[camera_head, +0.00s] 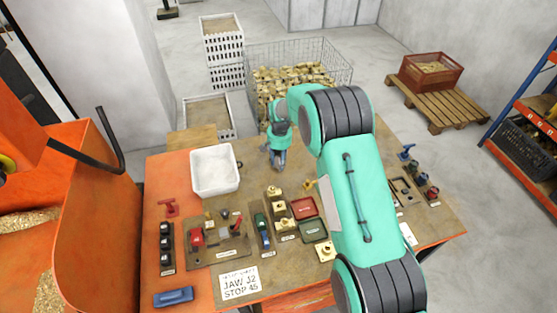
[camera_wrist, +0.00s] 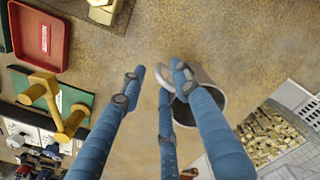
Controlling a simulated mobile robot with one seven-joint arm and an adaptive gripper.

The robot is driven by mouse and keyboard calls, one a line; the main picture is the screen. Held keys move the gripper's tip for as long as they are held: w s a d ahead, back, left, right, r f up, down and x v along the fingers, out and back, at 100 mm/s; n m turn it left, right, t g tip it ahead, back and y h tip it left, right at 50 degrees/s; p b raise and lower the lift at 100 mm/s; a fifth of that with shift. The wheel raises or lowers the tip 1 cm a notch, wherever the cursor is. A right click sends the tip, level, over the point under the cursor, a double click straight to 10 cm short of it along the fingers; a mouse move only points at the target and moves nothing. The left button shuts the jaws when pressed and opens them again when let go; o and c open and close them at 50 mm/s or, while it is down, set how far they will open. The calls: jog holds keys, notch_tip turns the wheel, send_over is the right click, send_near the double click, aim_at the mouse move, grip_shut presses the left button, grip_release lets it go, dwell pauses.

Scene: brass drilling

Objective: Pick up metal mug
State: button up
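The metal mug (camera_wrist: 210,88) is a grey cylinder seen in the wrist view, right of centre, on the worn tan tabletop. One blue finger of my gripper (camera_wrist: 157,72) crosses in front of it and covers much of its body. The mug's handle (camera_wrist: 163,95) points left, into the gap between the fingertips. The fingers are spread apart and not closed on the mug; I cannot tell whether any finger touches it. In the head view my gripper (camera_head: 279,162) points down over the back of the workbench, and I cannot make out the mug there.
The workbench (camera_head: 180,270) holds a white bin (camera_head: 214,170) left of my gripper, with a red tray (camera_head: 303,207), a green tray (camera_head: 313,231) and brass parts (camera_head: 325,250) in front. A wire basket of brass pieces (camera_head: 300,75) stands behind the bench.

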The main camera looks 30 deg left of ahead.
jog(key=shift+d+f+p, duration=0.1)
jog(key=shift+f+p, duration=0.3)
jog(key=shift+f, duration=2.2)
grip_shut()
